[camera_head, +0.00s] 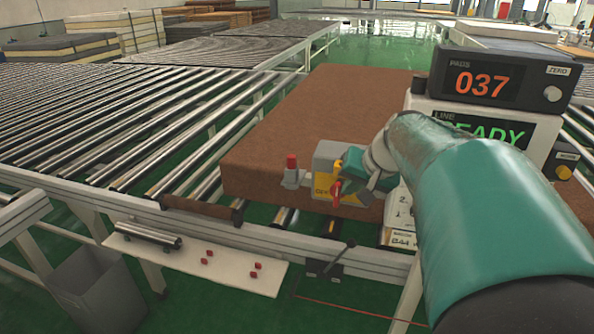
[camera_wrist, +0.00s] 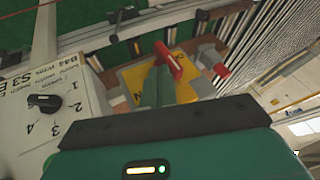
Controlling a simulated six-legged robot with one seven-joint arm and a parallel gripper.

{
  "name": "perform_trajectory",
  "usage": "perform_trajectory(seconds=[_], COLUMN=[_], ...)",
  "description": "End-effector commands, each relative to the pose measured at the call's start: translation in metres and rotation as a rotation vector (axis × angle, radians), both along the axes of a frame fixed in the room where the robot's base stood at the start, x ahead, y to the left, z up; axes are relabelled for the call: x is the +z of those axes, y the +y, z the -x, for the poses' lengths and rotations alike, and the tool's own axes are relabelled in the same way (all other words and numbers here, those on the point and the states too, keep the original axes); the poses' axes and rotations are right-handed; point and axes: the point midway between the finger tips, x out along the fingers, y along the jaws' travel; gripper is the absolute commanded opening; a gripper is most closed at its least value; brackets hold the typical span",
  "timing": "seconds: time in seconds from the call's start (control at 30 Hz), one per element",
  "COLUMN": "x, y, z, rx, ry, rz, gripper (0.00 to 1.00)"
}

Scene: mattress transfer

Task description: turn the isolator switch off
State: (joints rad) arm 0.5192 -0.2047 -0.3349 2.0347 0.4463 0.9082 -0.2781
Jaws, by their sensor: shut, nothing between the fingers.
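The isolator switch is a grey box (camera_head: 325,156) with a yellow plate (camera_head: 321,187) and a red handle (camera_head: 336,191), in front of the brown mattress. In the wrist view its red handle (camera_wrist: 170,62) lies slanted across the yellow plate (camera_wrist: 135,76). My gripper (camera_head: 345,184) is at the front of the box and hides its right part. In the wrist view my green fingers (camera_wrist: 157,82) are together, with their tips right by the handle. I cannot tell whether they touch it. Nothing shows between them.
A brown mattress (camera_head: 300,110) lies on the roller conveyor (camera_head: 120,125). A red-topped post (camera_head: 291,165) stands just left of the switch. On the right are a counter reading 037 (camera_head: 490,82) and a READY screen (camera_head: 512,133). The wrist view shows a numbered rotary knob (camera_wrist: 44,102).

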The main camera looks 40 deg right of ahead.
Motion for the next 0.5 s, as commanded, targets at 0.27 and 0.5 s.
perform_trajectory(seconds=[0.27, 0.5], x=[0.0017, 0.003], y=[0.0013, 0.0022], z=[-0.0017, -0.0031], rx=[0.002, 0.002], ry=[0.03, 0.065], rz=[0.025, 0.053], gripper=[0.0, 0.0])
